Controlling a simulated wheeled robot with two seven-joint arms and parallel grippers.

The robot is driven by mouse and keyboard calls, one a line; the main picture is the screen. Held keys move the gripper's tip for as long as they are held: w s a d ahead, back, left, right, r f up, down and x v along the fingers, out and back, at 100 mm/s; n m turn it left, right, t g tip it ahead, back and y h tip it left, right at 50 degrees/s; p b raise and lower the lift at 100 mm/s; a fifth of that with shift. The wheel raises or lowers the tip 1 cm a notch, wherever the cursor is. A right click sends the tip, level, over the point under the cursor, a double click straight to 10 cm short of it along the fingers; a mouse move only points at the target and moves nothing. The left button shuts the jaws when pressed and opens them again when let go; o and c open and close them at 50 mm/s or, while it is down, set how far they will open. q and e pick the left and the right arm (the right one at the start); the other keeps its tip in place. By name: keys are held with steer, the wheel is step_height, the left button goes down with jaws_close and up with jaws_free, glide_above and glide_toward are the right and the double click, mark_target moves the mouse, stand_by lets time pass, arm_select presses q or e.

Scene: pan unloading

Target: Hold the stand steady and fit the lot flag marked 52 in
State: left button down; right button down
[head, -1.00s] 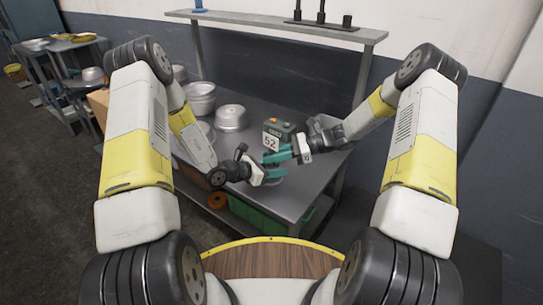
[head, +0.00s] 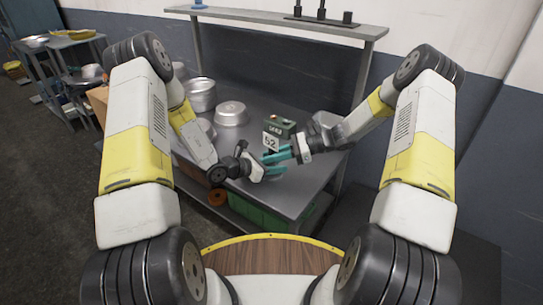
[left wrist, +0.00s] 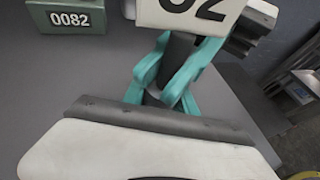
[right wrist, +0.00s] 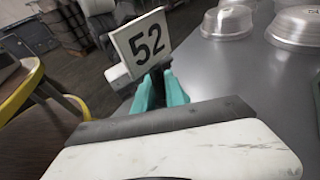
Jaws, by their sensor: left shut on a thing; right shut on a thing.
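The lot flag (head: 271,142) is a white plate marked 52. It stands above the fingers of my right gripper (head: 270,158), which is shut on it. The plate also shows in the right wrist view (right wrist: 142,45), slightly tilted there, and is cut off at the top of the left wrist view (left wrist: 190,10). My left gripper (head: 280,170) is shut just below the right one. In the left wrist view its teal fingers (left wrist: 165,85) close around the dark upright post of the stand (left wrist: 180,50). The stand's base and the joint between flag and post are mostly hidden.
A green box (head: 280,128) with a number plate, reading 0082 in the left wrist view (left wrist: 75,17), sits behind the flag on the grey table. An upturned metal pan (head: 230,114) and stacked pans (head: 201,95) stand at the back left. A shelf (head: 270,22) runs above.

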steer(key=c, duration=1.3)
jaws_free()
arm_select(q)
steer(key=c, duration=0.9)
jaws_free()
arm_select(e)
steer(key=v, duration=1.2)
